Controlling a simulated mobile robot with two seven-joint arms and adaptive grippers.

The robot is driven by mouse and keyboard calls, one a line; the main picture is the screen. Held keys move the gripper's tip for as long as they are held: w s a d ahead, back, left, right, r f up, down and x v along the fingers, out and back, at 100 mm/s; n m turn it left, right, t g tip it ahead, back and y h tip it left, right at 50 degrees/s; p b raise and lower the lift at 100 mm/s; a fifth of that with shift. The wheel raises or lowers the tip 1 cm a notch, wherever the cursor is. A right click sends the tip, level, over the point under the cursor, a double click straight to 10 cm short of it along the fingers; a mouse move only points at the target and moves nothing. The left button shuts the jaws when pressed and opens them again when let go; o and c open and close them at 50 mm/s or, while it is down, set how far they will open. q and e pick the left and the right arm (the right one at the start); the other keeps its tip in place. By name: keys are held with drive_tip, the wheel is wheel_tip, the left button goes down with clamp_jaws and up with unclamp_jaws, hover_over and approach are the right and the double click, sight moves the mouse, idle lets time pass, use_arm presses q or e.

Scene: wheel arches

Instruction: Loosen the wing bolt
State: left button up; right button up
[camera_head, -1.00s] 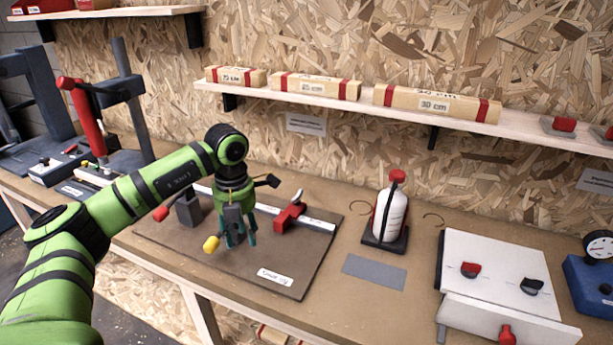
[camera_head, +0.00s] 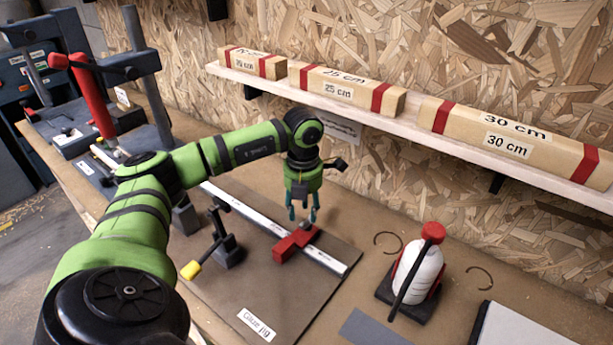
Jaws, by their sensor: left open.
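A red sliding stop (camera_head: 293,245) sits across a pale metal rail (camera_head: 255,216) on the brown jig board (camera_head: 250,285). A small grey piece, which looks like the wing bolt (camera_head: 306,228), shows at the stop's far end, just under my fingertips. My left gripper (camera_head: 302,217) points down over that end, with its two teal fingers apart and nothing between them. I cannot tell whether the fingertips touch the bolt. My right gripper is out of view.
A dark clamp with a yellow-tipped handle (camera_head: 190,270) stands left of the stop. A shelf (camera_head: 440,142) with labelled wooden blocks runs behind my gripper.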

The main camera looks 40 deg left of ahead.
sight(305, 219)
use_arm(q)
wheel_tip(305, 219, down, 3)
drive_tip(key=shift+w+f+p, duration=0.1)
drive_tip(key=shift+w+p, duration=0.05)
drive_tip(key=shift+p, duration=0.25)
drive_tip(key=shift+f, duration=0.15)
clamp_jaws()
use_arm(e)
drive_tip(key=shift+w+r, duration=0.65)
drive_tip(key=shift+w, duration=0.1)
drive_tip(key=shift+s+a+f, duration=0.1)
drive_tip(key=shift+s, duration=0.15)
